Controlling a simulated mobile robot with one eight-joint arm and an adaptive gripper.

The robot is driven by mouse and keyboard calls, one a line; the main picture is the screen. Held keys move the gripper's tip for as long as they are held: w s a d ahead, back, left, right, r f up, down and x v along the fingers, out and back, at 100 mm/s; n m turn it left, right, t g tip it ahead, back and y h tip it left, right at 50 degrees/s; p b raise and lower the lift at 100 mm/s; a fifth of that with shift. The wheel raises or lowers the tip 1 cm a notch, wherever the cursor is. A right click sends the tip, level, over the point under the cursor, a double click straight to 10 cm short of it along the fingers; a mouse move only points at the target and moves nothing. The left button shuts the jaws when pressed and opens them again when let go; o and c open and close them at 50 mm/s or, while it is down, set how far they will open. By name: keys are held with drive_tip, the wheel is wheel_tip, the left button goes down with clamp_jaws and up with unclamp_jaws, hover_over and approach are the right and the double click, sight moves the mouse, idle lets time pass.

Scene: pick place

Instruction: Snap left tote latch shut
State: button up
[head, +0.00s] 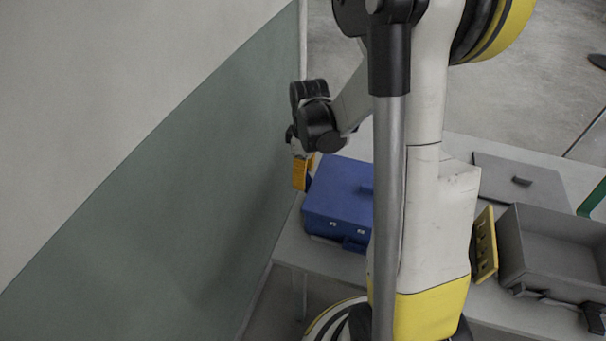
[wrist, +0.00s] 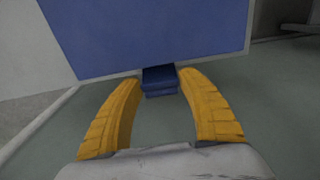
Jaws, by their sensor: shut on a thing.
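The blue tote (head: 338,193) stands closed on the table, left of my arm's column. My gripper (head: 302,172) is at the tote's left side, by the wall, pointing down. In the wrist view, my gripper's yellow fingers (wrist: 160,88) are around the dark blue latch (wrist: 160,78) on the tote's side (wrist: 150,35), shut on it at the fingertips. In the head view, only a small dark blue part of this latch shows behind the fingers. Another dark blue latch (head: 355,244) is low on the tote's front face. Whether the held latch is fully snapped cannot be told.
The table (head: 310,252) holds an open grey bin (head: 562,244) at right, with a flat grey lid (head: 522,183) behind it. A yellow slotted piece (head: 486,243) leans beside the bin. A green and white wall (head: 190,200) rises close at the left of my gripper.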

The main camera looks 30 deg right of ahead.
drive_tip(key=shift+s+d+r+t+y, duration=0.15)
drive_tip(key=shift+s+t+y, duration=0.15)
drive_tip(key=shift+t, duration=0.2)
drive_tip(key=shift+w, duration=0.1)
drive_tip(key=o, duration=1.2)
drive_tip(key=shift+r, duration=0.1)
wheel_tip(320, 180, up, 12)
drive_tip(key=s, duration=0.1)
drive_tip(key=shift+s+d, duration=0.15)
drive_tip(key=shift+d, duration=0.3)
